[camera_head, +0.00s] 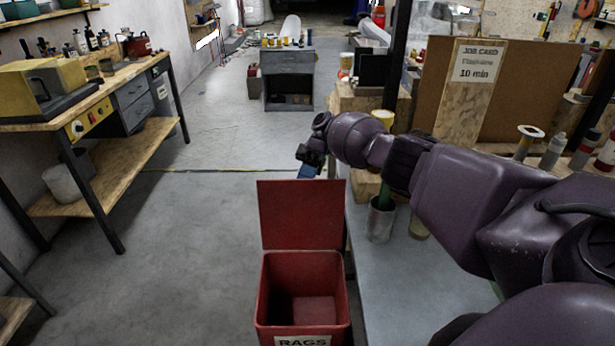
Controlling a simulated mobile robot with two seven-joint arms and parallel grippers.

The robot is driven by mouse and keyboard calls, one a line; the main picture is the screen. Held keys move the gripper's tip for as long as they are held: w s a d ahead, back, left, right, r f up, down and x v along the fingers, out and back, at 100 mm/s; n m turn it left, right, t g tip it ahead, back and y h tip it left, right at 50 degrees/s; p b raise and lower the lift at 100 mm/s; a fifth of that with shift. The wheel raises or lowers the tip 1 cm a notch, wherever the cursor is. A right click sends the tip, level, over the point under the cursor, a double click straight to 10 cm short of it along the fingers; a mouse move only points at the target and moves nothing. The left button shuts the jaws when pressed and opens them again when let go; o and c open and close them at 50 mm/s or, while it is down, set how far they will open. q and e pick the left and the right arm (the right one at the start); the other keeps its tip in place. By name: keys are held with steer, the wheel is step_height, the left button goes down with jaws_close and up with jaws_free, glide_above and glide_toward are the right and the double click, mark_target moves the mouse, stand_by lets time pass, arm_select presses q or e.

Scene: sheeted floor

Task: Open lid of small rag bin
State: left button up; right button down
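The red rag bin (302,325) stands low in the middle of the head view, with a RAGS label on its front. Its red lid (300,215) stands upright along the bin's back edge, so the bin is open and its inside looks empty. My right arm comes in from the right. My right gripper (308,165) is behind and above the lid, at its upper edge in the picture. Its fingers are small, dark and partly hidden, and I cannot tell whether they touch the lid or are open. My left gripper is not in view.
A grey-topped bench (400,285) stands right of the bin, with a metal can (381,220) on it. A wooden workbench (110,95) lines the left wall. A grey cabinet (287,75) stands farther back. The floor left of the bin is clear.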

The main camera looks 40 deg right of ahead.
steer(key=shift+s+f, duration=0.25)
steer(key=shift+f, duration=0.4)
steer(key=c, duration=1.5)
jaws_free()
steer(key=o, duration=0.4)
steer(key=shift+w+r, duration=0.1)
steer(key=shift+w, duration=0.05)
steer(key=shift+r, duration=0.2)
steer(key=shift+r+p, duration=0.8)
steer(key=shift+r, duration=9.2)
